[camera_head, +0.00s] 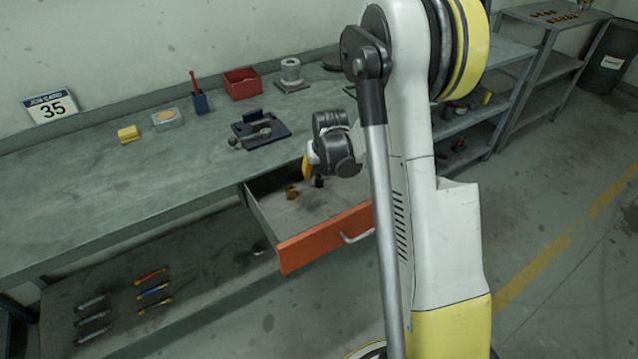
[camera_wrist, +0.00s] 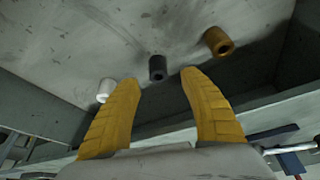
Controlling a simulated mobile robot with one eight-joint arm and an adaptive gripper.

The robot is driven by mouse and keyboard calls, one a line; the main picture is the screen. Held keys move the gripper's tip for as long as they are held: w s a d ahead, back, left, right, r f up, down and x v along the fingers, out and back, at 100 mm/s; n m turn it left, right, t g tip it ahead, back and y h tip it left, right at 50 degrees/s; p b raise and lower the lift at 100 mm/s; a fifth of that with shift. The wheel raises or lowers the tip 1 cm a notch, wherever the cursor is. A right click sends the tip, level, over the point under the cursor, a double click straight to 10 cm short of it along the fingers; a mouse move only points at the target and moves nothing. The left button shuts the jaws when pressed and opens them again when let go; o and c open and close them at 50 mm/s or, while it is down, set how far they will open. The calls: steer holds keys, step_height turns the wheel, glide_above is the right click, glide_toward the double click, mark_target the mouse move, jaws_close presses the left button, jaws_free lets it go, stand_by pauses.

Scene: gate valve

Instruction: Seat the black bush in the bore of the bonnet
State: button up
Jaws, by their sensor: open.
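The black bush (camera_head: 319,181) stands in the open drawer; in the wrist view the black bush (camera_wrist: 157,68) appears just beyond and between my fingertips, not held. My gripper (camera_wrist: 160,84) is open, its two yellow fingers spread; in the head view my gripper (camera_head: 308,167) hangs over the drawer. A brass bush (camera_wrist: 219,41) lies to the right of the black one in the wrist view, and a white bush (camera_wrist: 106,90) to the left, by the left fingertip. A grey flanged part (camera_head: 290,74) at the bench's back may be the bonnet; its bore is too small to make out.
The drawer (camera_head: 326,238) has an orange front and stands pulled out below the bench (camera_head: 90,178). On the bench are a dark plate with a grey tool (camera_head: 258,130), a red bin (camera_head: 242,83), a blue holder (camera_head: 200,103) and a yellow block (camera_head: 129,134). The bench's left front is clear.

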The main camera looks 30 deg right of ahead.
mark_target(319, 175)
steer(key=b+x, duration=0.1)
steer(key=x, duration=0.2)
steer(key=shift+w+d+f+b, duration=0.2)
steer(key=shift+w+f+b, duration=0.1)
steer(key=shift+r, duration=0.1)
jaws_close()
